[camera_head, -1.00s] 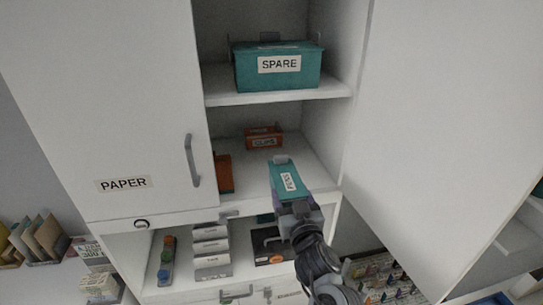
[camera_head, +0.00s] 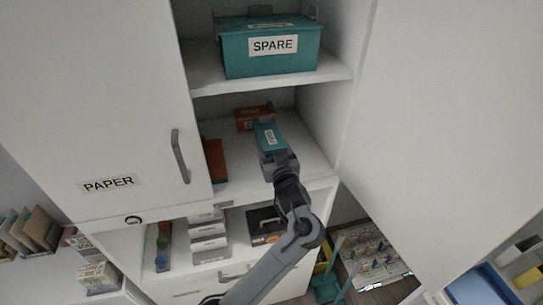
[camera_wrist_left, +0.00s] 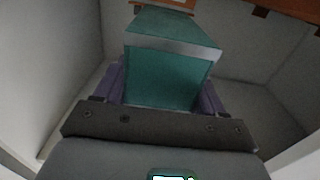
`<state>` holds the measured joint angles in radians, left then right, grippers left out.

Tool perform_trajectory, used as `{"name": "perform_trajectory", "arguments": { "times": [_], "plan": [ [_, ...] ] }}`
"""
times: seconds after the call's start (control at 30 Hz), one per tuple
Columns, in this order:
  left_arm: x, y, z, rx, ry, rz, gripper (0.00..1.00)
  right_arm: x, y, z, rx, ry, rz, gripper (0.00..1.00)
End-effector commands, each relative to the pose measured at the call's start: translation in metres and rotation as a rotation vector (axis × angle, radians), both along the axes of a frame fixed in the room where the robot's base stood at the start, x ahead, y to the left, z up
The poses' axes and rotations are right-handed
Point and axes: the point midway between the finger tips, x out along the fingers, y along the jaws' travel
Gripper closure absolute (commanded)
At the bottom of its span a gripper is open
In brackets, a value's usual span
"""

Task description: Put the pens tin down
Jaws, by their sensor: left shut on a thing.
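The pens tin (camera_head: 268,134) is a small teal tin with a white label. It is inside the open cupboard, over the lower shelf (camera_head: 312,165). My left gripper (camera_head: 274,154) is shut on it from the near side. In the left wrist view the tin (camera_wrist_left: 165,75) fills the middle, between the purple fingers of my left gripper (camera_wrist_left: 163,88). I cannot tell whether the tin's underside touches the shelf. My right gripper is not in view.
An orange clips tin (camera_head: 254,117) stands behind the pens tin. Another orange thing (camera_head: 215,160) is at the shelf's left. A teal SPARE box (camera_head: 270,45) sits on the shelf above. Open doors flank the cupboard, with PAPER (camera_head: 110,184) on the left one. Shelf space to the right is free.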

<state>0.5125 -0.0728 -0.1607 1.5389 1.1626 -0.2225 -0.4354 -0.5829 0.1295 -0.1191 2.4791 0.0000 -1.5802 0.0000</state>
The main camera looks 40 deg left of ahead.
Motion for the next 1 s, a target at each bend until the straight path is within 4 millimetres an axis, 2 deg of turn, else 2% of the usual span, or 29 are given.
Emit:
{"name": "perform_trajectory", "arguments": {
  "times": [0.2, 0.37, 0.67, 1.0],
  "plan": [
    [0.013, 0.015, -0.011, 0.002, -0.001, 0.000, 1.00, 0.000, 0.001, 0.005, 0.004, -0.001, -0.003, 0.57],
    [0.014, 0.017, -0.018, 0.001, -0.001, 0.000, 1.00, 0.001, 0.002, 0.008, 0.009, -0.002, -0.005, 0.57],
    [0.014, 0.017, -0.050, 0.002, 0.000, -0.001, 1.00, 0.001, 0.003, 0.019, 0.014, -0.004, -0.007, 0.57],
    [0.014, 0.017, -0.054, 0.000, -0.003, -0.001, 1.00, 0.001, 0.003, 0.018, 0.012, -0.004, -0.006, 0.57]
  ]
}}
